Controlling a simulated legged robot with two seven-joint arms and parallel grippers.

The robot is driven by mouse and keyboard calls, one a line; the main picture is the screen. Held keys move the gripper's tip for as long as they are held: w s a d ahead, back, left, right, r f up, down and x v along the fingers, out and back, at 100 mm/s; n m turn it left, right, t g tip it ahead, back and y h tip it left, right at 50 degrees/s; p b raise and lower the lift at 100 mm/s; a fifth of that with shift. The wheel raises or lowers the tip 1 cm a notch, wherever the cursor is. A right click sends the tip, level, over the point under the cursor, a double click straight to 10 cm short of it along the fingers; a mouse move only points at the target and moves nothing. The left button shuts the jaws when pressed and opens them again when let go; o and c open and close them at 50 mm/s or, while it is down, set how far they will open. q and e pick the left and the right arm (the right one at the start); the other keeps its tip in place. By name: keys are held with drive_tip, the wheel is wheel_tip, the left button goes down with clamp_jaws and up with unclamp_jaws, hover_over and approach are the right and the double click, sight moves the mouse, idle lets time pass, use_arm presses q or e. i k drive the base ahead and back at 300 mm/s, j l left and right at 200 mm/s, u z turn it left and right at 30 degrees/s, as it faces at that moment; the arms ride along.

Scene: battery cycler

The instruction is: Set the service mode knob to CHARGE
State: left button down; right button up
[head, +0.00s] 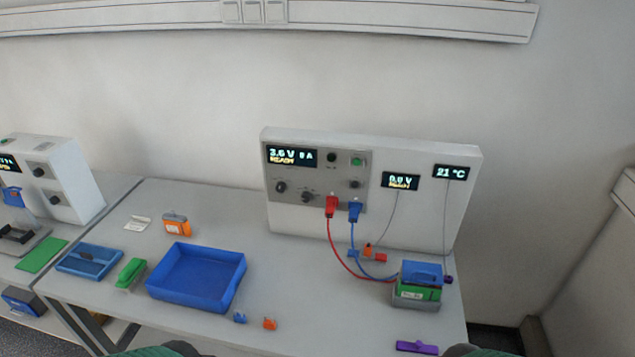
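The battery cycler (375,213) is a pale upright panel at the back right of the bench, with a grey control plate on its left. The plate carries dark knobs: a left knob (281,187), a middle knob (307,197) and a right knob (355,184). Labels are too small to read, so I cannot tell which is the service mode knob or where it points. The main display (292,157) reads about 3.6 V, 0 A, READY. Neither gripper is visible; only green and dark parts, probably mine, show at the bottom edge.
Red plug (331,206) and blue plug (354,211) sit below the knobs, with cables running to a green-and-blue battery (419,284). A blue tray (197,276) stands left of centre. A purple piece (417,347) lies at the front right. The bench before the plate is mostly clear.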

sight(280, 187)
drive_tip(key=i+j, duration=0.15)
drive_tip(key=j, duration=0.2)
drive_tip(key=i+j+u, duration=0.1)
drive_tip(key=j, duration=0.25)
drive_tip(key=i+j, duration=0.15)
drive_tip(key=j, duration=0.2)
drive_tip(key=i+j+u, duration=0.1)
drive_tip(key=j, duration=0.2)
